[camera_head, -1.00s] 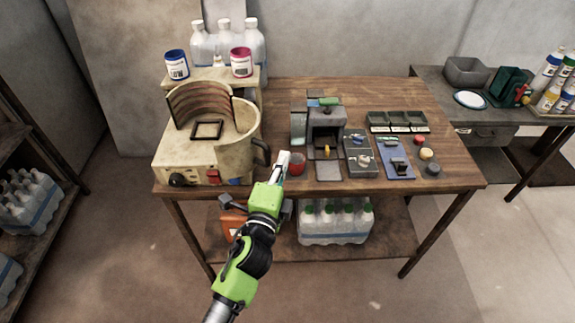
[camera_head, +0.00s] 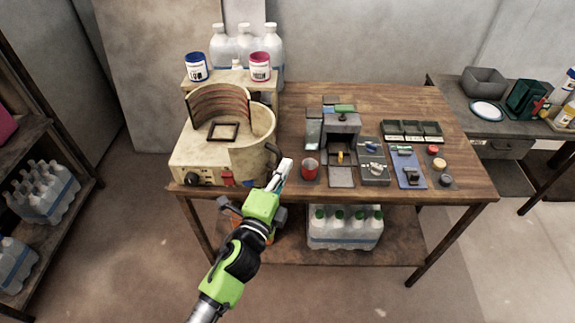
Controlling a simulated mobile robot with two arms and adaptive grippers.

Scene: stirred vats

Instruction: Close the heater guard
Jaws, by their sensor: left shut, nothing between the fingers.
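The beige heater (camera_head: 200,171) stands at the left end of the wooden table. A curved wall with reddish-brown coils (camera_head: 222,105) rises at its back, around a small dark square frame. A curved beige panel (camera_head: 258,158), apparently the guard, is at its right side, with a dark handle (camera_head: 275,155) at the front right. My left gripper (camera_head: 285,166) is shut and empty, its tips just right of and slightly below the handle. I cannot tell whether they touch it. My right gripper is not in view.
A red cup (camera_head: 310,169) stands close right of my gripper. A grey machine (camera_head: 341,125) and a blue board (camera_head: 408,167) are farther right. Blue-labelled (camera_head: 196,67) and pink-labelled (camera_head: 260,66) tins stand behind the heater. The table's front edge is below my gripper.

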